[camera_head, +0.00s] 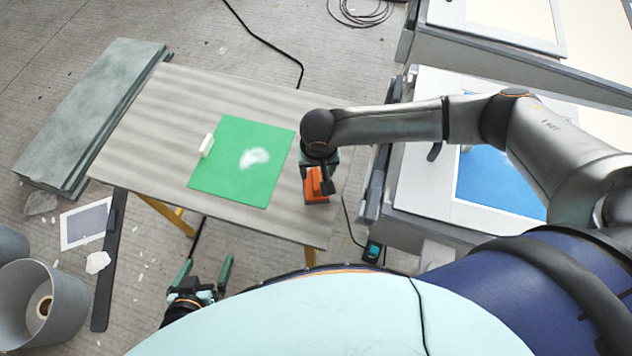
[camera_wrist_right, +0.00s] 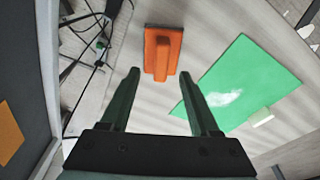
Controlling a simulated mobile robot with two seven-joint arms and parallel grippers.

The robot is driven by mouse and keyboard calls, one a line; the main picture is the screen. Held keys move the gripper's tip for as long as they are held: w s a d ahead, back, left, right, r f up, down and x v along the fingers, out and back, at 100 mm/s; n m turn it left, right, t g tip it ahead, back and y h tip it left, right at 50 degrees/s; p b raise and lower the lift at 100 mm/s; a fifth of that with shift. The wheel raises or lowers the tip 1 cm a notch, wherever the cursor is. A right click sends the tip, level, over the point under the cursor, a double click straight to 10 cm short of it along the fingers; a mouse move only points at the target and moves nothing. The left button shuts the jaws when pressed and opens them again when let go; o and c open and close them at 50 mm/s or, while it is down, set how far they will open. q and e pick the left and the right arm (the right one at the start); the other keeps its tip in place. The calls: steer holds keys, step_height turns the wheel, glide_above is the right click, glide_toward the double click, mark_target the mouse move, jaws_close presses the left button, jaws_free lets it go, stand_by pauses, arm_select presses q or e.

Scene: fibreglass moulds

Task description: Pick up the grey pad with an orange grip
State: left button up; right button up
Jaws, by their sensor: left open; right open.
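The pad with an orange grip (camera_head: 314,188) lies near the right edge of the wooden table (camera_head: 140,120). It also shows in the right wrist view (camera_wrist_right: 163,52), where only a thin dark edge of the pad shows around the orange. My right gripper (camera_wrist_right: 160,78) is open and empty above it, with the grip just beyond and between the fingertips in the picture. In the head view my right wrist partly covers the pad. My left gripper (camera_head: 208,262) is open and empty, low in front of the table's near edge.
A green sheet (camera_head: 230,175) with white powder (camera_head: 255,158) and a small white block (camera_head: 207,145) lie left of the pad. A mould with a blue surface (camera_head: 495,180) stands right of the table. Grey buckets (camera_head: 60,310) stand at lower left.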

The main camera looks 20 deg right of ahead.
mark_target(316, 178)
steer(key=shift+w+f, duration=0.25)
steer(key=shift+f, duration=1.2)
steer(key=shift+w+f, duration=0.2)
steer(key=shift+f, duration=1.25)
jaws_close()
